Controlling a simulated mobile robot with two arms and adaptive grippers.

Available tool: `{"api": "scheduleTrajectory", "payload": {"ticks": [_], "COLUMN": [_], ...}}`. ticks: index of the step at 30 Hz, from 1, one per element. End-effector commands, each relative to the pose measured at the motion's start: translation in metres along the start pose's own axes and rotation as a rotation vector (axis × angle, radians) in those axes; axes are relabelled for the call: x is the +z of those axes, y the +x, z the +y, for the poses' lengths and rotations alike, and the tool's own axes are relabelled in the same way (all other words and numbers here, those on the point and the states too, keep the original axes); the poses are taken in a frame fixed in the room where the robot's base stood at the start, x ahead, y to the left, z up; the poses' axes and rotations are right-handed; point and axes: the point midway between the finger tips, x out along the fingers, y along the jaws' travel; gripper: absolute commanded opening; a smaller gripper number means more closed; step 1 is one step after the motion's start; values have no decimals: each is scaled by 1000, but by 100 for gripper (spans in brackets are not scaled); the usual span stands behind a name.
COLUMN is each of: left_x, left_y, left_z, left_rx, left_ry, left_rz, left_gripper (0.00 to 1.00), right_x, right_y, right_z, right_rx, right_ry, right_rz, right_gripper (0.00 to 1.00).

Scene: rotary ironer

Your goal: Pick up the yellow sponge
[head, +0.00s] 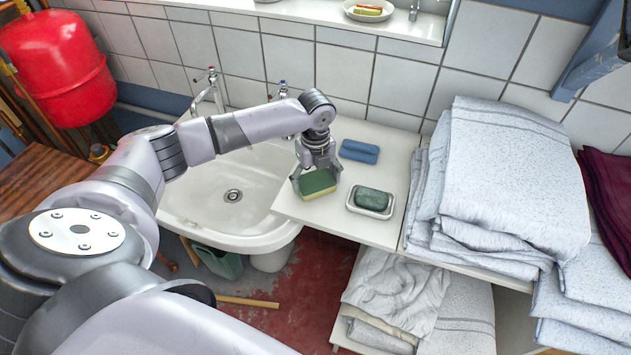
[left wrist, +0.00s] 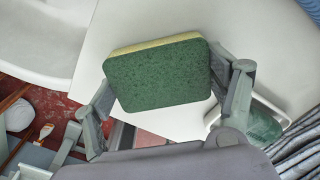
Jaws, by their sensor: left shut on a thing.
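The yellow sponge (head: 318,184) has a green scouring top and a yellow body. It is at the left front of the white board beside the sink, and it fills the middle of the left wrist view (left wrist: 160,75). My left gripper (head: 316,180) is shut on it, with one finger at each end of the sponge. I cannot tell whether the sponge touches the board or is slightly above it. My right gripper is not in view.
A green soap bar (head: 373,198) sits in a white dish (head: 352,207) just right of the sponge. A blue sponge (head: 359,151) lies behind. The sink (head: 215,200) is at left, and stacked towels (head: 510,170) stand at right.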

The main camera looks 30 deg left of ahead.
Motion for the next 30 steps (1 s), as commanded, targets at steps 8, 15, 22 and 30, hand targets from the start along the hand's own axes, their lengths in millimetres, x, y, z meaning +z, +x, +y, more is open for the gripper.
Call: {"api": "scheduleTrajectory", "payload": {"ticks": [8,15,22,30], "left_x": [0,1,1,0], "left_y": [-14,-65,-133,-186], "left_z": [-1,-1,-2,-1], "left_rx": [-2,-6,-6,-3], "left_ry": [1,1,0,0], "left_rz": [0,-3,-3,0], "left_gripper": [66,66,66,66], "right_x": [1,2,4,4], "right_y": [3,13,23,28], "right_z": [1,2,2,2], "right_rx": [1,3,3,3], "right_ry": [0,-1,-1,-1], "right_rz": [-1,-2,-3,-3], "right_gripper": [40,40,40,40]}}
